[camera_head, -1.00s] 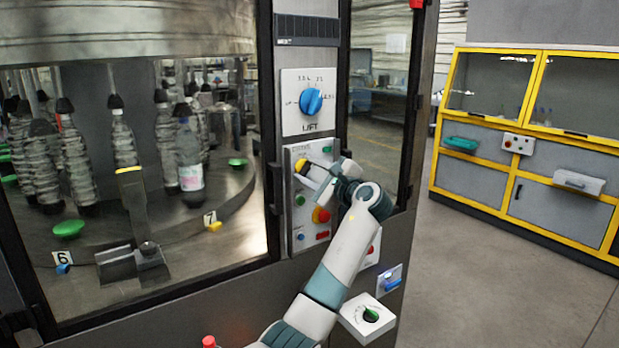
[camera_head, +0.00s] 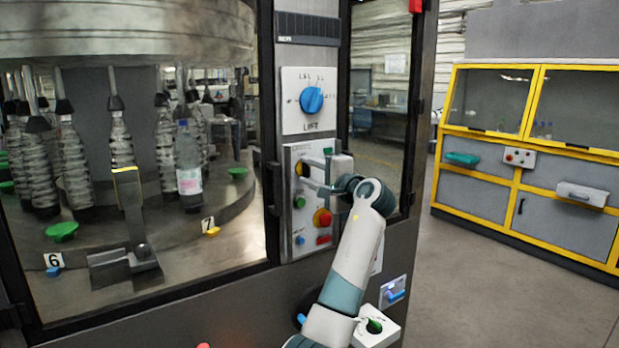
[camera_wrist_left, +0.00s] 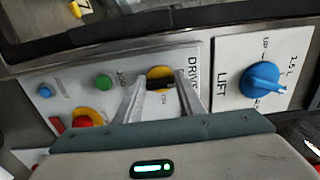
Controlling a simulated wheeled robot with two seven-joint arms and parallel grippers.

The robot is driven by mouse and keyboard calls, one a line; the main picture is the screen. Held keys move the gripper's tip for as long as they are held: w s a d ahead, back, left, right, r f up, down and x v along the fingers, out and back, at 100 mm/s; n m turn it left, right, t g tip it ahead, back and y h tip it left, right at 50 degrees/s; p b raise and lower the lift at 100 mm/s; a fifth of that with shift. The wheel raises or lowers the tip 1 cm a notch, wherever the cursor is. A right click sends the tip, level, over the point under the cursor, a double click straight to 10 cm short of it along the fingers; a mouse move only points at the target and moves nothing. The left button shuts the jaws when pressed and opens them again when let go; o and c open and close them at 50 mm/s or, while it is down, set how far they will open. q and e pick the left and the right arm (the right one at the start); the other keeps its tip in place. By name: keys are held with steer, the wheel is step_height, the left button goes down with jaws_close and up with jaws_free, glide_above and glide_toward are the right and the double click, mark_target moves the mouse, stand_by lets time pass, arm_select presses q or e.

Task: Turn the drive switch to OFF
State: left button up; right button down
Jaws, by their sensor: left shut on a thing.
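The yellow drive switch (camera_head: 302,170) with its black handle is at the top left of the grey control panel (camera_head: 291,222). In the left wrist view the drive switch (camera_wrist_left: 160,73) sits between my fingers, with the word DRIVE on its right and an ON mark just below it. My left gripper (camera_head: 307,177) is shut on the handle, one finger at each end, as the left wrist view shows. The handle lies across the picture there. Which mark it points to I cannot tell. My right gripper is not in view.
Below the switch are a green button (camera_head: 299,202), a red stop knob on yellow (camera_head: 322,218), a blue button (camera_head: 300,240) and a red part (camera_head: 323,240). The blue LIFT knob (camera_head: 312,100) is above. Glass with bottles behind stands left.

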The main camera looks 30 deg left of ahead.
arm_select(q)
steer(key=shift+f, duration=0.1)
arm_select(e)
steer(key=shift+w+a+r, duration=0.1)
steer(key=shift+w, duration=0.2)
arm_select(q)
steer(key=o, duration=1)
steer(key=shift+o, duration=0.2)
steer(key=shift+s+d, duration=0.15)
steer(key=shift+d, duration=0.3)
steer(key=shift+s+d+b, duration=0.15)
steer(key=shift+d+b, duration=0.15)
steer(key=shift+d, duration=0.05)
steer(key=b+v, duration=0.3)
steer(key=v, duration=1.2)
steer(key=shift+s+d+b, duration=0.2)
steer(key=shift+d+b, duration=0.15)
steer(key=shift+b, duration=0.05)
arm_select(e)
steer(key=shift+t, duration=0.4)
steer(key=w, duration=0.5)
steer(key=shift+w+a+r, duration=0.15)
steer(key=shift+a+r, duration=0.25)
